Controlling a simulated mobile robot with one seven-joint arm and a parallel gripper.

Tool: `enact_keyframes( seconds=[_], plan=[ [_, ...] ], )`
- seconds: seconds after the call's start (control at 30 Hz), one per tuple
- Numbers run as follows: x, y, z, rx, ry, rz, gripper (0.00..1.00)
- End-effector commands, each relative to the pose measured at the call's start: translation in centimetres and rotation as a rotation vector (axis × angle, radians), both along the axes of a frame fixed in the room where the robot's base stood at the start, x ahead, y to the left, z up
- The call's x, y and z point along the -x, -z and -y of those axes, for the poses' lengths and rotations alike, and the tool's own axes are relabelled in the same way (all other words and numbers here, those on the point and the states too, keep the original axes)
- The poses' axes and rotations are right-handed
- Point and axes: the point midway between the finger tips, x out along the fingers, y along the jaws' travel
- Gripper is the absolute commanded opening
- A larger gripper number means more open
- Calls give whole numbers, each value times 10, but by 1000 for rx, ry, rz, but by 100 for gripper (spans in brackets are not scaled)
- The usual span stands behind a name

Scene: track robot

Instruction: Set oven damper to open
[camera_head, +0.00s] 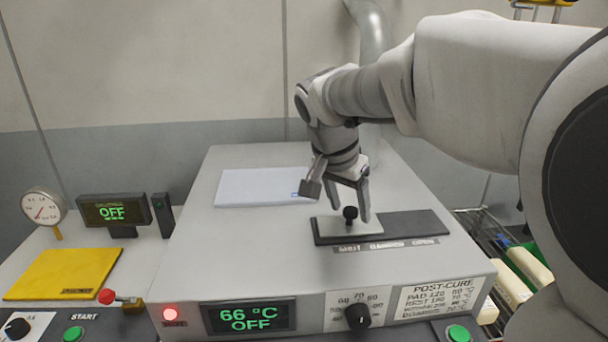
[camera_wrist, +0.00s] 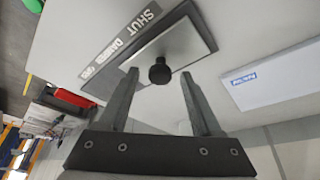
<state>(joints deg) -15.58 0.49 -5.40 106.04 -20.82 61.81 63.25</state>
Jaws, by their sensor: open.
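The oven damper on the oven top is a pale sliding plate (camera_head: 334,227) with a black knob (camera_head: 350,213), over a dark rectangular track (camera_head: 415,223). The plate sits at the left end of the track, by the word SHUT on the label (camera_head: 386,245). My gripper (camera_head: 348,212) is open and points down over the plate, with the knob between its fingertips as seen from the head. In the wrist view the knob (camera_wrist: 160,71) also appears between the open fingertips (camera_wrist: 158,77). I cannot tell whether either finger touches it.
A white pad (camera_head: 262,187) lies on the oven top behind and left of the damper. The oven display (camera_head: 249,317) reads 66 °C OFF beside a dial (camera_head: 358,315). A yellow plate (camera_head: 64,273) and a gauge (camera_head: 43,207) are at the left.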

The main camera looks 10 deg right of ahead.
Motion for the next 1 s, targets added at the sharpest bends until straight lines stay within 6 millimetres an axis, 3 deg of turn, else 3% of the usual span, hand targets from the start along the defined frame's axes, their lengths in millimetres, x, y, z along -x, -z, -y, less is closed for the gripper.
enact_keyframes(
  seconds=[0.1,0.4,0.47,1.0],
  plan=[
    [0,0,0,0,0,0,62],
    [0,0,0,0,0,0,8],
    [0,0,0,0,0,0,0],
    [0,-1,0,0,0,0,0]
  ],
)
